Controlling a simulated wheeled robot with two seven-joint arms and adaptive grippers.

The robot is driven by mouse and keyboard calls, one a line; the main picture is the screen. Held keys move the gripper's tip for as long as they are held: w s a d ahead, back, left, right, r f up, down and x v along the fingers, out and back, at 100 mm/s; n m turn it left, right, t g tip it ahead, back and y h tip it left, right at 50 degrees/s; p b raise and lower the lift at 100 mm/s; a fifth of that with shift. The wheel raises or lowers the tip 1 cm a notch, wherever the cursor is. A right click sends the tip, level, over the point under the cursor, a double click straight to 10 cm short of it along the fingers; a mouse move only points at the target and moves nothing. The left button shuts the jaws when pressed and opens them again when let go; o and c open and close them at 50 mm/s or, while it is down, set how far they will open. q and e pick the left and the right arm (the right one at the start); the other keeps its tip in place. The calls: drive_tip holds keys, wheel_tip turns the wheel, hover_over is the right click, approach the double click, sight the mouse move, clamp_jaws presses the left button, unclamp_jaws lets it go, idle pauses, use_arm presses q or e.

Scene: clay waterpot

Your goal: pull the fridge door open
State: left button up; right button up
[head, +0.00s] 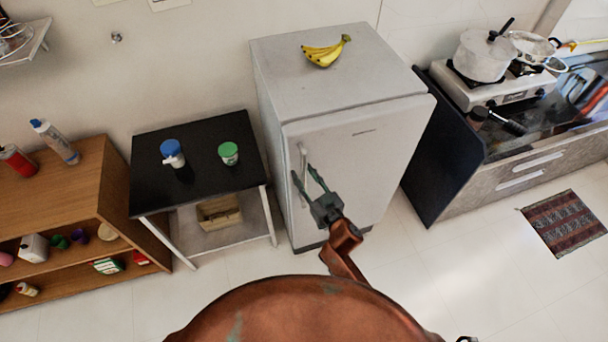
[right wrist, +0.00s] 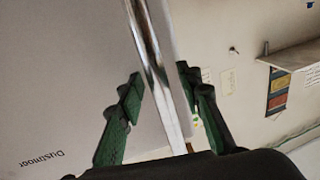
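The white fridge (head: 345,120) stands against the wall, with its door (head: 360,155) looking closed. A slim vertical metal handle (head: 303,153) runs along the door's left side. My right gripper (head: 303,170) is at the lower part of the handle with its fingers spread. In the right wrist view the shiny handle (right wrist: 158,50) runs between the two green fingers of my right gripper (right wrist: 160,80), with a visible gap on each side. The door's lettering shows at the lower left of that view. My left gripper is not in view.
Bananas (head: 326,51) lie on top of the fridge. A black side table (head: 195,150) with two small cups stands close on the left. A stove counter (head: 510,165) stands on the right. The floor in front of the fridge is clear.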

drive_tip(key=shift+c, duration=0.3)
clamp_jaws()
idle(0.4)
